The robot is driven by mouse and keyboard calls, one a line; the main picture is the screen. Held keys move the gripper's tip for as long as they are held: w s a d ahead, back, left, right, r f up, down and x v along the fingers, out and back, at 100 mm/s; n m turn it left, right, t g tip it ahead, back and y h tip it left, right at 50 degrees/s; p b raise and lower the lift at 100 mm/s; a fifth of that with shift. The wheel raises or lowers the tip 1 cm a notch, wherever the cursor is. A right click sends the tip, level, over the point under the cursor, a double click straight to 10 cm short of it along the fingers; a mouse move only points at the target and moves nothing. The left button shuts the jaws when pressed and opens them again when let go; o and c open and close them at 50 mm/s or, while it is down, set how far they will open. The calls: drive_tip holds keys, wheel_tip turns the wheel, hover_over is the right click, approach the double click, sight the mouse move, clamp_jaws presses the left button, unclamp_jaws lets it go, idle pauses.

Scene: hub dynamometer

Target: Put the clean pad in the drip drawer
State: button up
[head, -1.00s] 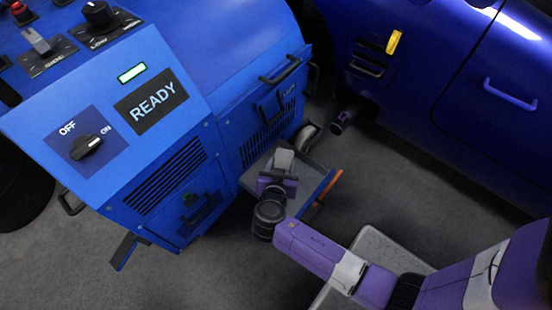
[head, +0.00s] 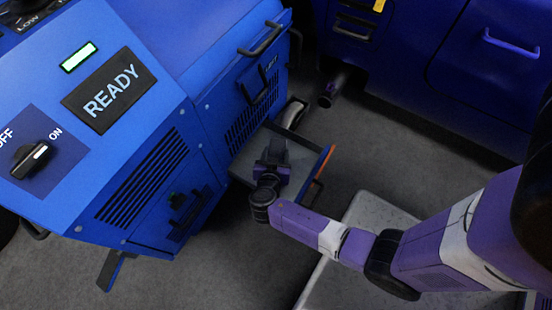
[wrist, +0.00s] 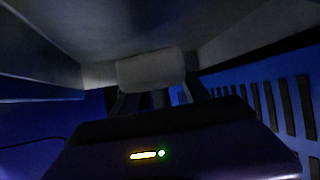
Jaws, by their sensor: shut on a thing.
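The drip drawer (head: 303,138) stands pulled out from the lower side of the blue machine, with an orange-edged front. My gripper (head: 272,150) is over the drawer in the head view, pointing in toward the machine. In the wrist view my gripper (wrist: 155,98) is shut on a pale grey block-like thing, which looks like the clean pad (wrist: 150,70). The pad cannot be made out in the head view, where my wrist and the shadow cover that spot. I cannot tell whether the pad touches the drawer floor.
The blue machine (head: 150,60) with a READY display and vent slots fills the left. A blue car body (head: 440,60) stands at the upper right, with a dark pipe end (head: 333,88) below it.

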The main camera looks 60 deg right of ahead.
drive_tip(key=shift+f+b, duration=1.15)
drive_tip(key=shift+f, duration=1.5)
drive_tip(key=shift+f, duration=0.1)
drive_tip(key=o, duration=1.4)
drive_tip(key=shift+a+r, duration=0.1)
drive_tip(key=shift+r, duration=0.1)
drive_tip(key=p+v, duration=0.3)
drive_tip(key=v, duration=0.8)
drive_tip(key=shift+s+a+r+p, duration=0.15)
drive_tip(key=shift+s+a+p, duration=0.1)
drive_tip(key=shift+a+p, duration=0.1)
